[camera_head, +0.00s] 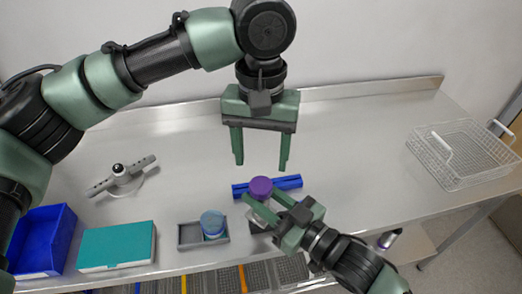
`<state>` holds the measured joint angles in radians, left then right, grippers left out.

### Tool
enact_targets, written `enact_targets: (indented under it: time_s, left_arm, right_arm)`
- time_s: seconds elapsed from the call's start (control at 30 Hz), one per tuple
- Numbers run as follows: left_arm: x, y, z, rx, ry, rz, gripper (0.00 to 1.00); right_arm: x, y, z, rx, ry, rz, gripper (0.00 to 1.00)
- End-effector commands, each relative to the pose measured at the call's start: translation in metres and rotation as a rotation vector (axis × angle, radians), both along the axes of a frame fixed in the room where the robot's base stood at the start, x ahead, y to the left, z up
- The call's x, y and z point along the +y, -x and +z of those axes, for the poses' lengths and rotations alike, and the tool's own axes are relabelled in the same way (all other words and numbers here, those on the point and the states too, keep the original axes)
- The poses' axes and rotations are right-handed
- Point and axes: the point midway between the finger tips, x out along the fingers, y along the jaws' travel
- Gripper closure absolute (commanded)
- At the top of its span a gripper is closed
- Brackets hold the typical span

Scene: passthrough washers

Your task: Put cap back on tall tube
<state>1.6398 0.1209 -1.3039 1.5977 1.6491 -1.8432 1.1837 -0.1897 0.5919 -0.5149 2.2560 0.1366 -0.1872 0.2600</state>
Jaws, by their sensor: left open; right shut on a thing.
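A purple cap (261,186) sits at the top of a pale container at the front middle of the bench. Most of the container is hidden by my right gripper (262,203), which is shut on it from the right. I cannot tell whether the purple cap is seated or just resting there. My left gripper (261,164) is open and empty above the bench, pointing down, behind the purple cap in the picture. A blue-topped clear container (212,222) stands in a small grey tray (190,237) to the left.
A blue bar-like rack (288,182) lies behind the purple cap. A teal box (117,246) and a blue bin (40,240) are at the left front. A grey tool with arms (122,174) stands behind them. A wire basket (460,153) is at right. The bench's right middle is clear.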

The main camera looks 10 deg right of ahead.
Motion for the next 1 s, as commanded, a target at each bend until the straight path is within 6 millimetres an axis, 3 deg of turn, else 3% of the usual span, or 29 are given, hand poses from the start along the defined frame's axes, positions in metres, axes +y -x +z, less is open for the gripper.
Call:
enact_targets:
  time_s: [0.5, 0.9, 1.0]
  left_arm:
    - [0.0, 0.0, -0.069, 0.001, 0.0, -0.001, 0.4]
    - [0.0, 0.0, -0.076, 0.001, 0.0, -0.001, 0.4]
    - [0.0, 0.0, -0.076, 0.001, 0.0, -0.001, 0.67]
  right_arm:
    - [0.0, 0.0, 0.001, -0.002, -0.002, 0.0, 1.0]
    - [0.0, 0.0, 0.001, -0.002, -0.002, 0.0, 1.0]
    - [0.0, 0.0, 0.001, -0.002, -0.002, 0.0, 1.0]
